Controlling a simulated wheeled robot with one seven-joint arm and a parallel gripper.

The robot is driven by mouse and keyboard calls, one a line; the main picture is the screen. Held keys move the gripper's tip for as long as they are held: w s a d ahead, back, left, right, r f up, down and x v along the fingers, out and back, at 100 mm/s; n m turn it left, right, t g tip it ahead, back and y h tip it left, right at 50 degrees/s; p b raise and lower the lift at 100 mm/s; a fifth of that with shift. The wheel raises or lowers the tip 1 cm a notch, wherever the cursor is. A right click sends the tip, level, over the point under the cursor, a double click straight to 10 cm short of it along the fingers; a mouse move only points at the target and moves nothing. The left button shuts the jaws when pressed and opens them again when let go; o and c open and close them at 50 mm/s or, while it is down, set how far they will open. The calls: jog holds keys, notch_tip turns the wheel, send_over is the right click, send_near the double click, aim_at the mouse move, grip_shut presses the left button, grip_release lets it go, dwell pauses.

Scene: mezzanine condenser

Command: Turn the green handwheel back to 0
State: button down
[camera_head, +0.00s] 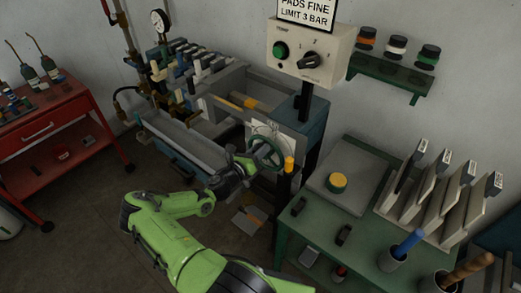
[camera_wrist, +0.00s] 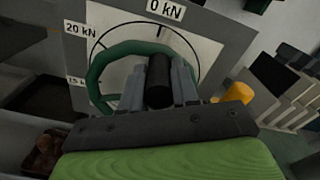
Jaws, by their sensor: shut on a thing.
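The green handwheel (camera_head: 280,147) stands upright in front of a white dial plate on the machine's end. In the wrist view its green rim (camera_wrist: 97,70) arcs left and above my fingers; the rest is hidden behind my gripper. The dial plate (camera_wrist: 200,50) reads "0 kN" at the top, "20 kN" at upper left and a partly covered lower mark at left. My gripper (camera_wrist: 159,85) is shut on the handwheel's black handle (camera_wrist: 159,80), which sits between the fingers just below the "0 kN" label. My gripper (camera_head: 246,166) reaches the wheel's left side in the head view.
An orange-capped post (camera_head: 289,164) stands close right of the wheel; its cap also shows in the wrist view (camera_wrist: 238,93). A green bench (camera_head: 318,229) with a yellow button lies to the right. A control box (camera_head: 310,50) hangs above. A red cart (camera_head: 50,130) stands at left.

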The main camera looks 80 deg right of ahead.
dwell(0.3)
jog(key=c, duration=0.8)
grip_release()
jog(key=shift+w, duration=0.1)
jog(key=shift+c, duration=0.2)
jog(key=shift+a, duration=0.1)
jog(key=b+v, duration=0.2)
jog(key=v, duration=1.3)
jog(key=shift+a, duration=0.25)
jog(key=shift+w, duration=0.2)
